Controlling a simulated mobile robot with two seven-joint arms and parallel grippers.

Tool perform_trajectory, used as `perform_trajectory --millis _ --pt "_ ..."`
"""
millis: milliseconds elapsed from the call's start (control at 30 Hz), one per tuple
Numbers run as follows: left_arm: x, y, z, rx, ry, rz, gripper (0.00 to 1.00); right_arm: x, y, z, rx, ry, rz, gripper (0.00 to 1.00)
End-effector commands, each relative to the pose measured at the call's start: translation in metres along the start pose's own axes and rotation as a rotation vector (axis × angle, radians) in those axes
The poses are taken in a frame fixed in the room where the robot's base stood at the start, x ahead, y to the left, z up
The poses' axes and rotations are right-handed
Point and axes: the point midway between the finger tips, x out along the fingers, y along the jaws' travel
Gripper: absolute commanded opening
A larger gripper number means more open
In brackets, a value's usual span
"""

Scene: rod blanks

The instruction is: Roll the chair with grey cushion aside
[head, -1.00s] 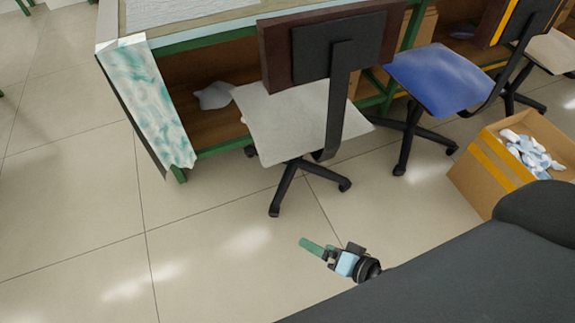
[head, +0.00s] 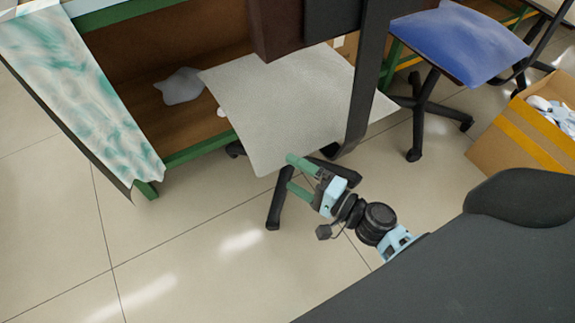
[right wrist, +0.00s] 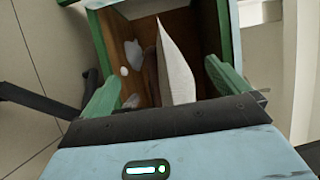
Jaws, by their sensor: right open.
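The chair with the grey cushion (head: 285,105) stands in front of the wooden bench. Its dark backrest (head: 335,18) is cut off at the top of the head view, and its black base shows partly below the seat. My right gripper (head: 291,173) is open at the near edge of the grey seat, with its green fingers pointing at it. In the right wrist view the pale seat (right wrist: 174,66) shows edge-on, ahead of and between the spread fingers of my right gripper (right wrist: 163,88). I cannot tell whether they touch it. My left gripper is out of view.
A chair with a blue seat (head: 460,40) stands to the right. A cardboard box (head: 510,140) with pale pieces stands at the right edge. The bench's green frame (head: 195,150) is behind the grey chair. The floor at lower left is clear.

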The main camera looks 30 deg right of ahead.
Motion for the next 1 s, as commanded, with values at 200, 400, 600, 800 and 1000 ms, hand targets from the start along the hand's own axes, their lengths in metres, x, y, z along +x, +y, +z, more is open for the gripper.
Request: perform_trajectory --millis 200,400,600,800,1000 --pt "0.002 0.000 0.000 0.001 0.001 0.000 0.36 0.001 0.001 -0.001 0.007 0.002 -0.007 1.00" --pt "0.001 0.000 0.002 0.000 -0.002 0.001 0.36 0.001 0.001 0.000 0.007 0.001 -0.006 1.00" --pt "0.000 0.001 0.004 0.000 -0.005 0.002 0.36 0.013 0.001 -0.001 0.006 0.000 -0.007 1.00" --pt "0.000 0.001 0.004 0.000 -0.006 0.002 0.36 0.042 0.001 -0.001 0.005 0.000 -0.007 1.00" --pt "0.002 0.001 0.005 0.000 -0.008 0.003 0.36 0.067 0.001 -0.001 0.007 0.001 -0.006 1.00"
